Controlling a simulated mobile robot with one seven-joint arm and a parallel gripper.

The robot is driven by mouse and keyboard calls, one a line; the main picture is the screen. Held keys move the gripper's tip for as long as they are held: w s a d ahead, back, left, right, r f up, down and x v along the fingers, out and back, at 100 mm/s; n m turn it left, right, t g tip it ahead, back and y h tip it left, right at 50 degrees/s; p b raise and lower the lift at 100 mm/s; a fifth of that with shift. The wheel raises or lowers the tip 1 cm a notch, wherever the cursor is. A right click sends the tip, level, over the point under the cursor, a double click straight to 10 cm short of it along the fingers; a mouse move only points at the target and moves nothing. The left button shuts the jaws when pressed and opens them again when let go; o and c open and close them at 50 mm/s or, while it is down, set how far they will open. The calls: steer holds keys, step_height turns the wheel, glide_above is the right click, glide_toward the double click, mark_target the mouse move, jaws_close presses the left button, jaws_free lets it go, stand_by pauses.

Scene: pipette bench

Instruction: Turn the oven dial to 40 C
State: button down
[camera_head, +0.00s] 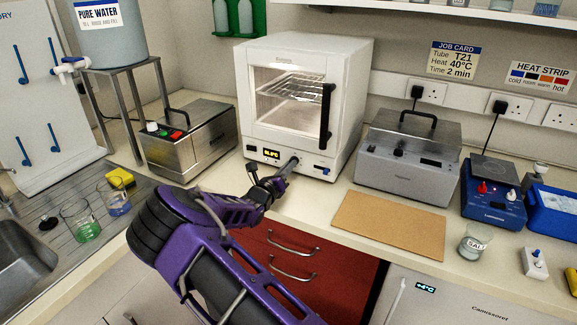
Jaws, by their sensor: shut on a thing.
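The white oven (350,75) stands at the back of the bench with its glass door shut. Its front panel has a small lit display (271,154) with orange digits too small to read surely. My purple arm reaches up from below, and my gripper (290,165) is at the panel, right of the display. It is shut on the oven dial, which is mostly hidden by the fingers. A job card (453,60) on the wall reads Tube T21, Heat 40°C, Time 2 min.
A steel bath (190,145) stands left of the oven and another lidded bath (408,165) right of it. A brown board (390,225) lies in front. Beakers (80,220) stand by the sink at left. A blue device (493,195) is at right.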

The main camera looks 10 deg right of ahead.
steer(key=n, duration=0.4)
steer(key=shift+n, duration=0.3)
steer(key=n, duration=0.3)
steer(key=shift+f+n, duration=0.1)
steer(key=shift+n, duration=0.2)
steer(key=n, duration=0.4)
steer(key=shift+n, duration=2.1)
steer(key=c, duration=0.9)
jaws_free()
steer(key=shift+c, duration=0.2)
steer(key=v, duration=1.7)
steer(key=shift+s+a, duration=0.15)
